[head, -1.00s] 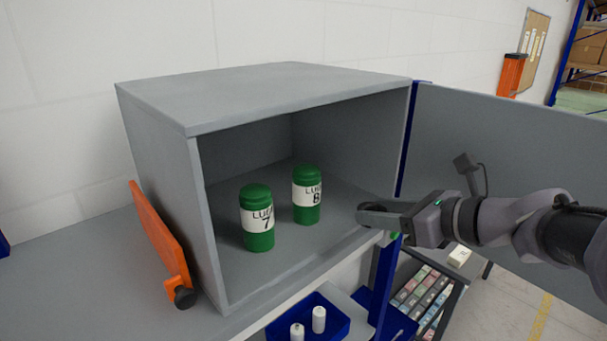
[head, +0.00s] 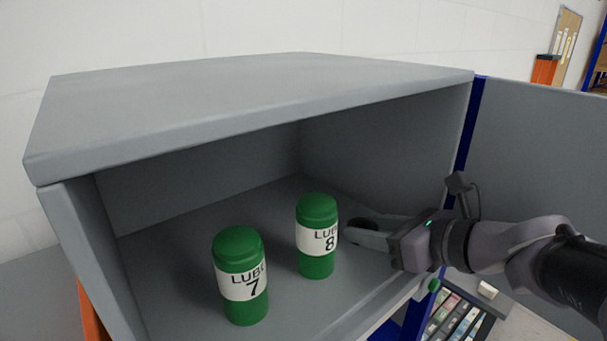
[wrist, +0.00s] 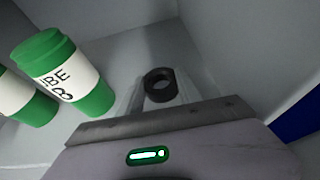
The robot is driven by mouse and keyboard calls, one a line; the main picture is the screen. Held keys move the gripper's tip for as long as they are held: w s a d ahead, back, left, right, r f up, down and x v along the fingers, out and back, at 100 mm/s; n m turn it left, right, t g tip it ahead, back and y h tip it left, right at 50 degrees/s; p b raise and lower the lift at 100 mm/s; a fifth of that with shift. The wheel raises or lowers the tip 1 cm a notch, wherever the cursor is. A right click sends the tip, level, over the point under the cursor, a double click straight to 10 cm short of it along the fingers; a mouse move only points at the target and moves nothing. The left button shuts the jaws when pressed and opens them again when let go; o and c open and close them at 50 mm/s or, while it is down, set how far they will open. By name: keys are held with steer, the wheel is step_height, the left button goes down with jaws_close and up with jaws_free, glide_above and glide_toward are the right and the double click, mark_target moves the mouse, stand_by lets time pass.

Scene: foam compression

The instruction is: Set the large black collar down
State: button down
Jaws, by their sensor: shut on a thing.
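The large black collar (wrist: 160,85) is a short dark ring held between the fingers of my gripper (wrist: 160,92). In the head view, the collar (head: 360,224) shows as a dark shape at the tip of my gripper (head: 362,234), right of the LUBE 8 can. My gripper reaches in through the open front of the grey cabinet (head: 270,86) from the right. It is shut on the collar, which is low over the cabinet floor. I cannot tell whether the collar touches the floor.
Two green cans stand upright in the cabinet: LUBE 7 (head: 240,277) at the front left and LUBE 8 (head: 317,236) close left of my gripper. The cabinet door (head: 535,150) is open on the right. Floor behind the collar is clear.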

steer(key=shift+s+a+f, duration=0.15)
steer(key=shift+s+a, duration=0.05)
steer(key=shift+a, duration=0.1)
steer(key=c, duration=0.9)
jaws_free()
steer(key=shift+s+a, duration=0.1)
steer(key=shift+c, duration=0.2)
steer(key=shift+o, duration=0.7)
steer(key=shift+w+d, duration=0.2)
steer(key=shift+d, duration=0.15)
steer(key=shift+s+a+r, duration=0.1)
steer(key=shift+s+r, duration=0.05)
steer(key=shift+r, duration=0.2)
steer(key=v, duration=1.1)
steer(key=shift+s+d, duration=0.3)
